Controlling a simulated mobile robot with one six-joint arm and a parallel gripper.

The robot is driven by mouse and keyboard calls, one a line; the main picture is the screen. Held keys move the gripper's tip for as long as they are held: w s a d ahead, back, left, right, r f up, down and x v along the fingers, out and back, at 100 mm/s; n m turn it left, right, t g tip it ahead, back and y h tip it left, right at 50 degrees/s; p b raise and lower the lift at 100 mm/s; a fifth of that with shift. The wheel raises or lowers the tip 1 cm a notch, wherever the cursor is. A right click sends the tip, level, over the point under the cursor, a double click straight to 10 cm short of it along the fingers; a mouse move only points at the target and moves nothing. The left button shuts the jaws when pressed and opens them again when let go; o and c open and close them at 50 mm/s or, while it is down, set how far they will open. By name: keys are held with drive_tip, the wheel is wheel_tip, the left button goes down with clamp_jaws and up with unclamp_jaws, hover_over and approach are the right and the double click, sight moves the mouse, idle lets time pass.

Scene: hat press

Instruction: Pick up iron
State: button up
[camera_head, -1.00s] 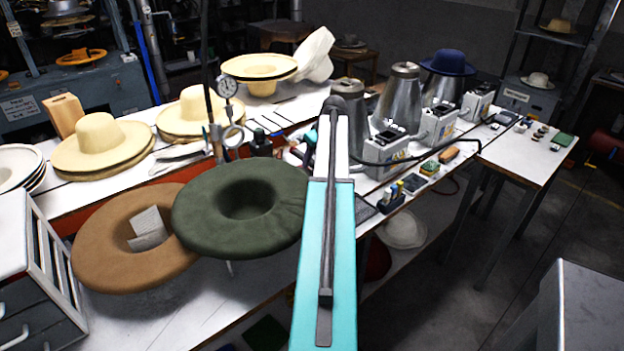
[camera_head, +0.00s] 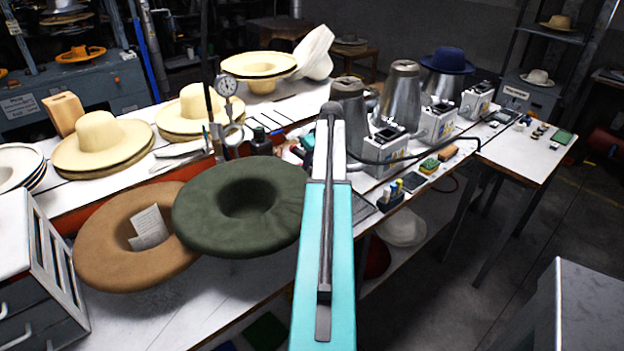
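My turquoise and white arm (camera_head: 325,255) rises through the middle of the view, with a dark cable along it. My gripper cannot be made out; the arm's far end covers that part of the bench. I cannot clearly identify an iron. A small dark teal object (camera_head: 308,139) shows just left of the arm's upper end, on the far side of the green hat. It is partly hidden by the arm, and I cannot tell whether it is the iron or whether anything touches it.
A green hat (camera_head: 199,212) and a brown hat (camera_head: 105,250) are close on the left. Cream hats (camera_head: 98,150) and a dial gauge (camera_head: 226,86) stand beyond. Metal cones (camera_head: 403,90) and control boxes (camera_head: 436,122) line the bench right of my arm. Open floor (camera_head: 440,290) lies lower right.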

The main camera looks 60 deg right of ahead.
clamp_jaws()
drive_tip(key=shift+r, duration=0.15)
drive_tip(key=shift+w+d, duration=0.1)
drive_tip(key=shift+r, duration=0.2)
drive_tip(key=shift+r+b, duration=1.2)
drive_tip(key=shift+r, duration=3.55)
drive_tip(key=shift+r, duration=0.15)
drive_tip(key=shift+r+p, duration=1.75)
drive_tip(key=shift+r, duration=1.15)
